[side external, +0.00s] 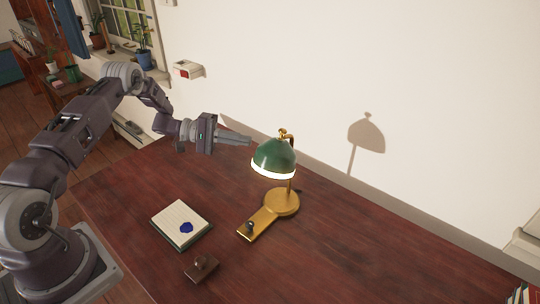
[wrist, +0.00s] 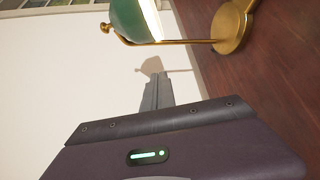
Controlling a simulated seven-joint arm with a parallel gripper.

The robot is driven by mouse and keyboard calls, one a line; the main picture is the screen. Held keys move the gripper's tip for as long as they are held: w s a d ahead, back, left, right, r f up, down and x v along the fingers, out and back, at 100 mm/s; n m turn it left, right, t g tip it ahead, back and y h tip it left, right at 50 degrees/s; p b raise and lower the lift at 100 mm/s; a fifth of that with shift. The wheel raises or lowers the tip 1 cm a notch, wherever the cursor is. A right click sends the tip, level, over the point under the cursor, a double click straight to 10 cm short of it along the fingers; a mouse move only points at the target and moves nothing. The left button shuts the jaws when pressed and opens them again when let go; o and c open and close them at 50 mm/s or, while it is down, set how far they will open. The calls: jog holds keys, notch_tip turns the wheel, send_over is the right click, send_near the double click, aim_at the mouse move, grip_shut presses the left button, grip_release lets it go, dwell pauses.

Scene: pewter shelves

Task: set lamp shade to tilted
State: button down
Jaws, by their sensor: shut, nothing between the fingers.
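The desk lamp has a green shade (side external: 274,158) with a glowing white lower rim, a brass stem and a round brass base (side external: 282,202) with a flat arm reaching toward the front. In the side view the shade's opening faces down and looks close to level. My gripper (side external: 250,141) is shut and empty, its fingertips beside the upper left of the shade; I cannot tell whether they touch it. In the wrist view the green shade (wrist: 133,20) and brass base (wrist: 232,27) are at the top, and my shut fingers (wrist: 157,84) are apart from the shade in the picture.
A notepad with a blue blot (side external: 181,224) and a small brown block with a knob (side external: 202,267) lie on the dark red desk (side external: 330,250). The white wall stands close behind the lamp. The desk's right side is mostly clear.

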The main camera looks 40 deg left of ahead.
jog(key=w+d+f, duration=0.1)
jog(key=d+f, duration=0.1)
jog(key=d, duration=0.7)
jog(key=shift+w+d, duration=0.2)
jog(key=shift+w, duration=0.15)
jog(key=shift+s+r+n+g+y, duration=0.1)
jog(key=shift+s+n+g+y, duration=0.15)
jog(key=shift+s, duration=0.35)
jog(key=shift+s+r+n+g+y, duration=0.15)
jog(key=shift+s+n, duration=0.2)
jog(key=shift+s, duration=0.25)
jog(key=shift+f, duration=0.15)
